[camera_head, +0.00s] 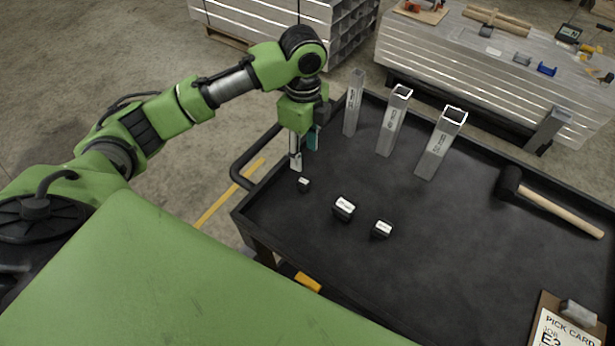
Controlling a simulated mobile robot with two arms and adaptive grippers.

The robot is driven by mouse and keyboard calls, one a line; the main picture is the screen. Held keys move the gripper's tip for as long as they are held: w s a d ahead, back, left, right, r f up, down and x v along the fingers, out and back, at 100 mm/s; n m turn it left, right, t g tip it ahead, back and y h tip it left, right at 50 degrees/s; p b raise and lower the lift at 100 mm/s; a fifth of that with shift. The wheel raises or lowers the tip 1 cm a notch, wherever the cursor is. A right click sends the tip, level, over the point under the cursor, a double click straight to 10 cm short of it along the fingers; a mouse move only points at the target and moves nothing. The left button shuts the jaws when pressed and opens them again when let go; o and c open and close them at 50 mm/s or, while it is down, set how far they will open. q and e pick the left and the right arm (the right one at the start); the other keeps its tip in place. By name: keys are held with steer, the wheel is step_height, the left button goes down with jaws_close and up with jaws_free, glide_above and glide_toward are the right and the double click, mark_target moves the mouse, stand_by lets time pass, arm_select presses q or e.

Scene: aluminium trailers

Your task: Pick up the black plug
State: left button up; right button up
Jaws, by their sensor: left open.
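Three small black plugs with pale marked tops sit on the black cart top in the head view. The smallest plug (304,185) is at the left, another plug (344,208) is in the middle, and a third plug (382,230) is to its right. My left gripper (304,153) points down over the cart's left end, above and slightly behind the smallest plug. It is open with nothing between its fingers. One finger is pale and the other partly shows a teal face. My right gripper is out of view.
Three upright square aluminium tubes (391,122) stand at the cart's back. A black mallet (555,203) lies at the right, and a clipboard (562,328) at the front right. The cart (470,235) has a raised rim; its middle is clear. Stacked aluminium profiles (440,62) stand behind.

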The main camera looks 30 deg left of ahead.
arm_select(q)
glide_above(303, 181)
step_height(303, 181, down, 6)
steer(key=shift+w+p, duration=0.1)
steer(key=shift+p, duration=0.2)
steer(key=shift+w+f, duration=0.1)
steer(key=shift+f, duration=0.2)
steer(key=f, duration=0.1)
steer(key=f+p, duration=0.1)
steer(key=f, duration=0.2)
steer(key=shift+s+d+p, duration=0.1)
steer(key=shift+s+p, duration=0.15)
steer(key=shift+p, duration=0.05)
steer(key=shift+w+f, duration=0.1)
steer(key=shift+f, duration=0.55)
steer(key=c, duration=0.9)
